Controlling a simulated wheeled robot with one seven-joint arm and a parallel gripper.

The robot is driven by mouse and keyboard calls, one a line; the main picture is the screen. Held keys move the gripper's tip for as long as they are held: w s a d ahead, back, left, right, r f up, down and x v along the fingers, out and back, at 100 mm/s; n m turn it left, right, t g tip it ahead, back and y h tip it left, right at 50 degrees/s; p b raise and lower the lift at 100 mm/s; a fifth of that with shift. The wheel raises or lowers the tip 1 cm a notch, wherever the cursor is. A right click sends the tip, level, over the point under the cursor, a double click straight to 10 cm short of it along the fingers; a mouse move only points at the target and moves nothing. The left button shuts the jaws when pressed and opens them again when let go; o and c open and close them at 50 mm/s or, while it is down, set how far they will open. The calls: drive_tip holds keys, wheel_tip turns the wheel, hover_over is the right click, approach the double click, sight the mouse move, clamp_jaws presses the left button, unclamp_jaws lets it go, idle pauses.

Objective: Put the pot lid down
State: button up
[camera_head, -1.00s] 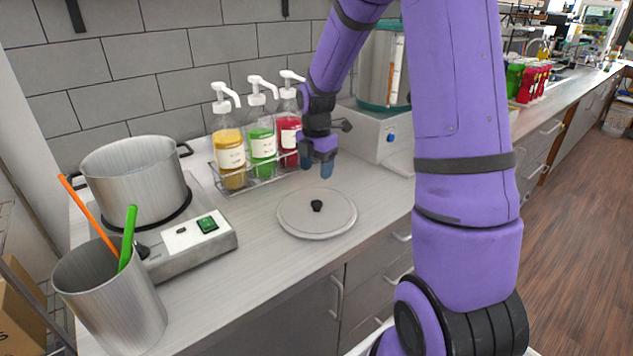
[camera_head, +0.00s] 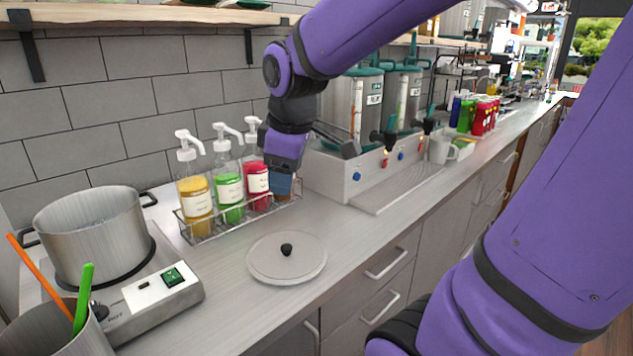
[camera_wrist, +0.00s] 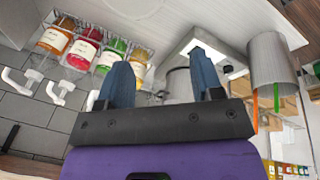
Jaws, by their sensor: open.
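The pot lid (camera_head: 287,262), a flat grey disc with a black knob, lies flat on the counter, knob up. My gripper (camera_head: 283,183) is behind the lid and above the counter, close to the bottle rack, apart from the lid. In the wrist view my gripper (camera_wrist: 164,75) shows two blue fingers spread wide with nothing held between them. The steel pot (camera_head: 95,235) stands uncovered on the hot plate (camera_head: 150,298) at left. I cannot make out the lid in the wrist view.
A wire rack (camera_head: 205,228) of pump bottles stands against the wall; my gripper partly hides its right end. A utensil holder (camera_head: 75,343) is at front left. Dispensers with a drip tray (camera_head: 400,188) stand at right. The counter around the lid is clear.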

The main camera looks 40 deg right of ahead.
drive_tip(key=s+a+r+m+t, duration=0.1)
drive_tip(key=s+m, duration=0.2)
drive_tip(key=s, duration=0.2)
drive_tip(key=s+a+r+m, duration=0.1)
drive_tip(key=s+a+m, duration=0.1)
drive_tip(key=s+m, duration=0.2)
drive_tip(key=shift+s+r+m+t+y, duration=0.3)
drive_tip(key=shift+s+t+y, duration=0.1)
drive_tip(key=shift+s, duration=0.7)
